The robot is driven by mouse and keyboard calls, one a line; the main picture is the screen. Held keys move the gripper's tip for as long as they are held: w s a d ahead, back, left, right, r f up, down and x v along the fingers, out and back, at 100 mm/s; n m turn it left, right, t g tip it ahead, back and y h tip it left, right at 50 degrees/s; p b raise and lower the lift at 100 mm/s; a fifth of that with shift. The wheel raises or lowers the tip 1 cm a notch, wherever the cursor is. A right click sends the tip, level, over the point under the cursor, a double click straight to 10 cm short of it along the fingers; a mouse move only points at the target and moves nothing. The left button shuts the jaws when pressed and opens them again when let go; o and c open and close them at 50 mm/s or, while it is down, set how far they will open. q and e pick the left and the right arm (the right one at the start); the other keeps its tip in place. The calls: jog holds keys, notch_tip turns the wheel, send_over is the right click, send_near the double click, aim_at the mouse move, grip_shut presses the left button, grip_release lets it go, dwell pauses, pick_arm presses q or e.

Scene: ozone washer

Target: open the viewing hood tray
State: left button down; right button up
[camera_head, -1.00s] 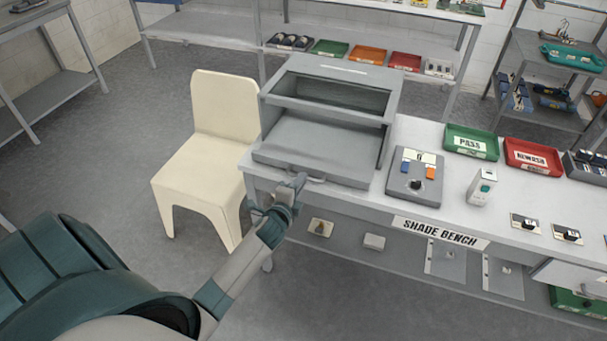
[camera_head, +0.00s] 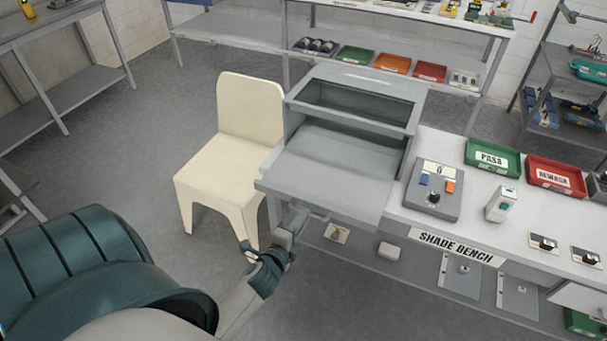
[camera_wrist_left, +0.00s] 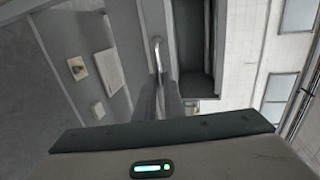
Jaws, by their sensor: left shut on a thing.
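The viewing hood (camera_head: 358,98) is a grey box with an open window on the left end of the shade bench. Its flat grey tray (camera_head: 330,175) sticks out from under the hood past the bench's front edge. My left gripper (camera_head: 297,219) is at the tray's front edge, shut on the tray's handle (camera_head: 319,217). In the left wrist view, the metal handle (camera_wrist_left: 156,52) runs down between the fingers (camera_wrist_left: 166,98). The fingers hide part of it. My right gripper is not in view.
A cream chair (camera_head: 235,150) stands close to the tray's left. A control box (camera_head: 433,190) with a knob sits right of the hood. Green PASS (camera_head: 492,158) and red REWASH (camera_head: 555,177) trays lie further right. Open floor (camera_head: 150,190) lies left of the chair.

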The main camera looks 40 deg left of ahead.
pick_arm(q)
jog(key=c, duration=1.8)
grip_release()
jog(key=shift+c, duration=0.2)
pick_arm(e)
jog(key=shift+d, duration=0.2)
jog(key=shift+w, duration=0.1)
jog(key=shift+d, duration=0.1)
pick_arm(q)
jog(key=b+v, duration=0.4)
jog(key=v, duration=1.3)
jog(key=shift+s, duration=0.2)
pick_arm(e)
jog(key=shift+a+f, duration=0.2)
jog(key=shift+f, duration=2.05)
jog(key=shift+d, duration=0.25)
